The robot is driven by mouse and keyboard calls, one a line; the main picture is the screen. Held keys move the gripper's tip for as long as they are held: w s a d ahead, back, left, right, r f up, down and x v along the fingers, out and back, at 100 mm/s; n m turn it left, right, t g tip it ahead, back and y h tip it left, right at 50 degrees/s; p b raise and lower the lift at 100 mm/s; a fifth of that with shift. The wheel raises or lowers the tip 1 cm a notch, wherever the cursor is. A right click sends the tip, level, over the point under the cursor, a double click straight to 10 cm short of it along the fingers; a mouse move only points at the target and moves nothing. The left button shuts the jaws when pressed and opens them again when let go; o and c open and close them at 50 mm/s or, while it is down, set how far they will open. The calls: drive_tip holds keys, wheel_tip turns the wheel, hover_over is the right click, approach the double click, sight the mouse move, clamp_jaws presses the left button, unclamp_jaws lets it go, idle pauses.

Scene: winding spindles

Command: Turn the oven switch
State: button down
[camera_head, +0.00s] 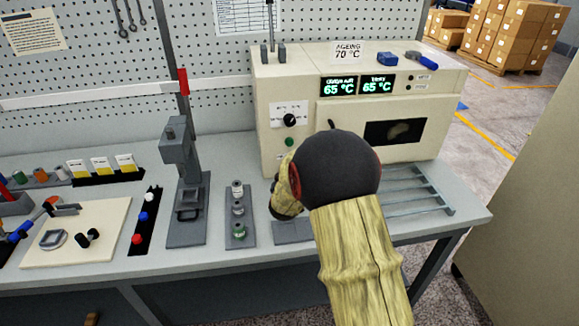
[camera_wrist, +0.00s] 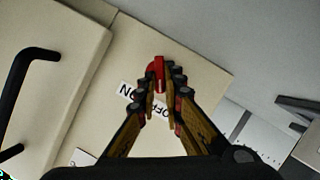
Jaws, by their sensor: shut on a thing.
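The oven (camera_head: 292,65) is a beige box on the bench, with two displays that both read 65 °C. In the wrist view, a red switch (camera_wrist: 158,70) stands on the oven's beige front beside ON and OFF labels. My gripper (camera_wrist: 163,97) is shut on the red switch, with its fingertips on either side of it. In the head view, my arm hides the switch and most of the gripper at the oven's lower front.
A black knob (camera_head: 290,120) and a green button (camera_head: 289,142) sit on the oven's left panel. A grey press (camera_head: 179,155) and a rack of spools (camera_head: 238,233) stand to the left. A slatted metal rack (camera_head: 425,190) lies on the bench at right.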

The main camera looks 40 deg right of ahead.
drive_tip(key=shift+n+p, duration=0.3)
idle(0.4)
drive_tip(key=c, duration=1.9)
unclamp_jaws()
drive_tip(key=shift+a, duration=0.1)
drive_tip(key=v, duration=1.2)
drive_tip(key=shift+w+a+f, duration=0.1)
drive_tip(key=shift+f, duration=0.05)
